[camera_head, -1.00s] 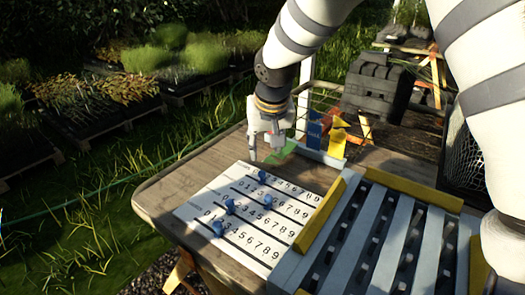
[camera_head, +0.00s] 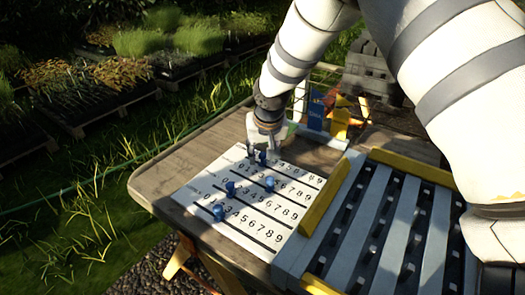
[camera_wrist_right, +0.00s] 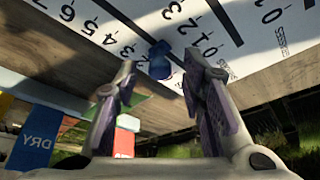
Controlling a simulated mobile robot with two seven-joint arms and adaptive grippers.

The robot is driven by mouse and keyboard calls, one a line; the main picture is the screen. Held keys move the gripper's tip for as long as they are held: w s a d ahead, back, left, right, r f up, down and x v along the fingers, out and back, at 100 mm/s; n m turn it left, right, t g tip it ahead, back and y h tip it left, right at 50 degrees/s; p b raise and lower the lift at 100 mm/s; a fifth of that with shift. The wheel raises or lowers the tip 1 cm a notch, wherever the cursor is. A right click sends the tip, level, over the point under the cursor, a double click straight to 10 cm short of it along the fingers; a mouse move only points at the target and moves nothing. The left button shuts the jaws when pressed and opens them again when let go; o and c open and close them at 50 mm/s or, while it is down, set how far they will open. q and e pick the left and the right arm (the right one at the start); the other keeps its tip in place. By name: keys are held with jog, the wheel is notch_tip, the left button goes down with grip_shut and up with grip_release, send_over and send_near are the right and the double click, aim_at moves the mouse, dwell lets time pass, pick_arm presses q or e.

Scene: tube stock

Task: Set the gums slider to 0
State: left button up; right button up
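A white board (camera_head: 190,192) with several number rows and blue knobs in dark slots lies on the wooden table. The row names are too small to read, so I cannot tell which is gums. My right gripper (camera_head: 262,150) is low over the far row, at its blue knob (camera_head: 262,158). In the right wrist view my right gripper (camera_wrist_right: 160,66) is open, with that knob (camera_wrist_right: 160,60) between or just beyond its fingertips, near numbers 1 and 2; contact is not clear. Other knobs stand nearer: one (camera_head: 270,183), another (camera_head: 230,188) and the nearest (camera_head: 218,212). My left gripper is not in view.
A yellow-edged slatted rack (camera_head: 395,225) stands to the right of the board. Blue (camera_head: 316,112) and yellow (camera_head: 341,120) markers stand behind the board; the blue one reads DRY in the wrist view (camera_wrist_right: 35,148). The table's left strip (camera_head: 165,175) is bare.

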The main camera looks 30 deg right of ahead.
aim_at(247, 155)
grip_shut()
jog(key=shift+w+f, duration=0.15)
jog(key=shift+w, duration=0.15)
jog(key=w, duration=0.1)
jog(key=w+a+b, duration=0.1)
jog(key=w, duration=0.1)
jog(key=shift+w+a+f+b, duration=0.1)
jog(key=shift+w+a+b, duration=0.15)
jog(key=shift+a+b, duration=0.1)
jog(key=shift+w+r, duration=0.1)
jog(key=shift+r, duration=0.1)
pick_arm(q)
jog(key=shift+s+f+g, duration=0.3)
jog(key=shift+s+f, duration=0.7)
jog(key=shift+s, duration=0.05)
pick_arm(e)
jog(key=shift+r, duration=0.1)
jog(key=shift+o, duration=0.2)
grip_release()
jog(key=shift+w+a, duration=0.1)
jog(key=shift+w, duration=0.05)
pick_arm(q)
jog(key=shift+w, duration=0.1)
